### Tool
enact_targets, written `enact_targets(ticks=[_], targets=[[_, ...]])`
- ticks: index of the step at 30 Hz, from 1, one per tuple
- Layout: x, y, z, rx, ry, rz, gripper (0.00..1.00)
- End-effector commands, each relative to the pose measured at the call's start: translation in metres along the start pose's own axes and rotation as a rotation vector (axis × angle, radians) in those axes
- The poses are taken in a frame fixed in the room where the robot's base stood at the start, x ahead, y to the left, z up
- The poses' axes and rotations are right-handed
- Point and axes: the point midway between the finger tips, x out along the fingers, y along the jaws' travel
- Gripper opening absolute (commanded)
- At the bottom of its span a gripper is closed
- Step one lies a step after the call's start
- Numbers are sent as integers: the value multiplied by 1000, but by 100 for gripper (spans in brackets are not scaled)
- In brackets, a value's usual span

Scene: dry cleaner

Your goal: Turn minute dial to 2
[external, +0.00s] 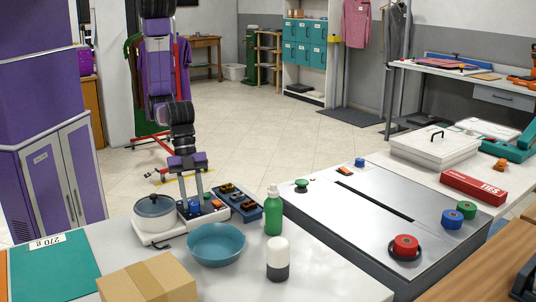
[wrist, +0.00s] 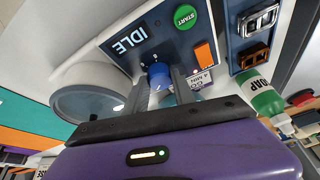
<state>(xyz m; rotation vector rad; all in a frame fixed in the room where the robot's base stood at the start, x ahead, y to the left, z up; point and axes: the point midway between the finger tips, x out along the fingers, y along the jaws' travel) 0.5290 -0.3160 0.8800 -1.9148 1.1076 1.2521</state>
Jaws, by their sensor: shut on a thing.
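The blue minute dial (wrist: 158,70) sits on a dark control panel (wrist: 172,48) in the wrist view. Beside it are an IDLE display (wrist: 130,38), a green START button (wrist: 185,16) and an orange switch (wrist: 204,55). My gripper (wrist: 162,86) reaches down from above with one finger on each side of the dial, shut on it. The dial's pointer setting is too small to read. In the external view the dial (external: 194,207) shows small and blue below my gripper (external: 193,201), at the table's back edge.
A white pot (external: 155,212) stands left of the panel. A dark tray with metal parts (external: 240,204) is on the right. A teal bowl (external: 216,245), green soap bottle (external: 273,212), white-capped bottle (external: 278,258) and cardboard box (external: 150,280) stand in front.

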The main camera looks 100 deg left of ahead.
Motion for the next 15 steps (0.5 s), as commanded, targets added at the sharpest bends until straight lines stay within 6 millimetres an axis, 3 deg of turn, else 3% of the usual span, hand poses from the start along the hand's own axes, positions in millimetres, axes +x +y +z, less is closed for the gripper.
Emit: enact_targets(ticks=[2, 3, 6, 15], targets=[[0, 0, 0, 0, 1, -1, 0], [0, 0, 0, 0, 1, -1, 35], [0, 0, 0, 0, 0, -1, 53], [0, 0, 0, -1, 0, -1, 53]])
